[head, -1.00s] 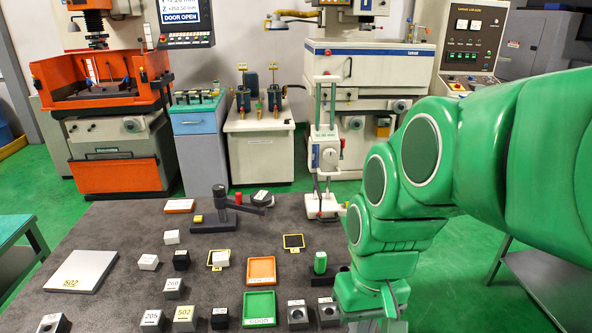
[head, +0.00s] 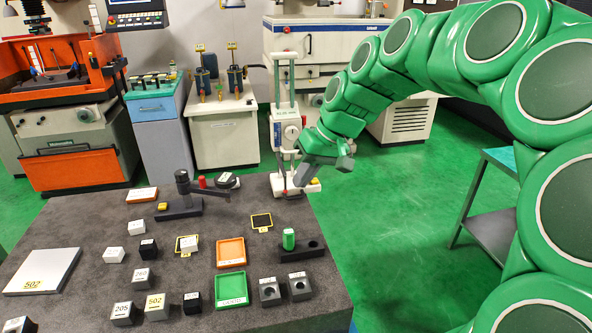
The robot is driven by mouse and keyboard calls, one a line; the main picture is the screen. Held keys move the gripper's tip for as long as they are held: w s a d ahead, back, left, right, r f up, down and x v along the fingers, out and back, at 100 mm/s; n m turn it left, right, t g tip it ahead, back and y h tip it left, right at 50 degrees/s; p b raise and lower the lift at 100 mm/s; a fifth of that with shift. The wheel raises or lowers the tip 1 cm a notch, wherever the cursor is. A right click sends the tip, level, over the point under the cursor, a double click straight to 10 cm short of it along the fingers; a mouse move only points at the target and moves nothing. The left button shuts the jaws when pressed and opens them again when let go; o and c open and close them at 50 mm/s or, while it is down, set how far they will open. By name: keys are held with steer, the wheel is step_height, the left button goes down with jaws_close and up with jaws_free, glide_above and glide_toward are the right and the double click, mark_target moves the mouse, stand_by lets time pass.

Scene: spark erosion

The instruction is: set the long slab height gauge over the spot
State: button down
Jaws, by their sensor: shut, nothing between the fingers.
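A tall white height gauge (head: 285,110) stands upright at the table's back right corner, with a round dial housing and a pale flat base. A dark grey stand (head: 183,190) with a long slab base, short post and side arm is left of it; I cannot tell which is the named gauge. Two yellow-edged black squares lie on the table, either possibly the spot: one is bare (head: 261,222), the other (head: 181,250) is partly covered by a white block (head: 190,244). My gripper (head: 308,180) is shut and empty beside the tall gauge's base; contact is unclear.
An orange tray (head: 219,253) and a green tray (head: 217,290) lie mid-table. Several labelled blocks stand around them. A green cylinder (head: 289,239) stands in a dark holder (head: 313,249) at right. A pale slab marked 502 (head: 45,268) lies at left.

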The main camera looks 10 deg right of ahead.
steer(key=w+d+m+t+y, duration=0.1)
steer(key=w+d+t, duration=0.1)
steer(key=w+d, duration=0.8)
steer(key=shift+w+d+f, duration=0.3)
steer(key=shift+w+d, duration=0.1)
steer(key=shift+w, duration=0.75)
steer(key=w+a+f, duration=0.3)
steer(key=a+f, duration=0.5)
steer(key=shift+w+a, duration=0.4)
